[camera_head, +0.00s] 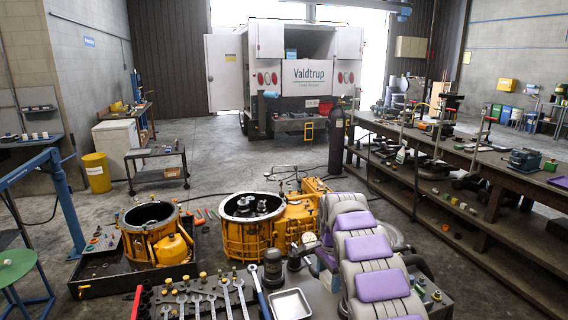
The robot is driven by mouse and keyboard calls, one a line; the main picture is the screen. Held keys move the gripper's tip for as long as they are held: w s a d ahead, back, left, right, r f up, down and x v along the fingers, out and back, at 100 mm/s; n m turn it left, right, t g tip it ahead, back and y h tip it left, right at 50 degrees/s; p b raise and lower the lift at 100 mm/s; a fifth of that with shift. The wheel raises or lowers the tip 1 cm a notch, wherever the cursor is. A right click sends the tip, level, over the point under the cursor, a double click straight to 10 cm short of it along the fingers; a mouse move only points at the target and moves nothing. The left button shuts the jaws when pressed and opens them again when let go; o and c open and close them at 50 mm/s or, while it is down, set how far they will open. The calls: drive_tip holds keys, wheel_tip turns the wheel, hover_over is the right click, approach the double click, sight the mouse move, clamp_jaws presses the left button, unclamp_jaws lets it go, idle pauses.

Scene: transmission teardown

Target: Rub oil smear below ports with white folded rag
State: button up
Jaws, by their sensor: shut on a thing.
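A yellow transmission housing (251,232) with an open round top stands in the middle foreground, with dark parts inside it. A yellow casing (301,214) adjoins it on the right. A second yellow ring-shaped housing (150,231) stands to the left in a dark tray (99,284). My grey and purple arm rises from the bottom right and covers part of the casing's right side. My gripper is not visible beyond the arm. I cannot make out the white folded rag, the ports or the oil smear.
Wrenches (241,297) and a metal tray (290,304) lie in the near foreground. A long workbench (470,158) with tools runs along the right. A dark gas cylinder (337,142) stands by its far end. A small cart (156,166) stands left. The floor between is mostly clear.

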drive_tip(key=shift+f, duration=0.1)
drive_tip(key=shift+s+n, duration=0.5)
drive_tip(key=shift+n, duration=0.1)
drive_tip(key=shift+s+d+f+n, duration=0.1)
drive_tip(key=shift+s+f+n, duration=0.15)
drive_tip(key=shift+s+n, duration=0.25)
drive_tip(key=s+f+n, duration=0.3)
drive_tip(key=s+n, duration=0.7)
drive_tip(key=s, duration=0.3)
drive_tip(key=shift+s+d+f+n, duration=0.15)
drive_tip(key=shift+s+f+n, duration=0.1)
drive_tip(key=shift+s+n, duration=0.15)
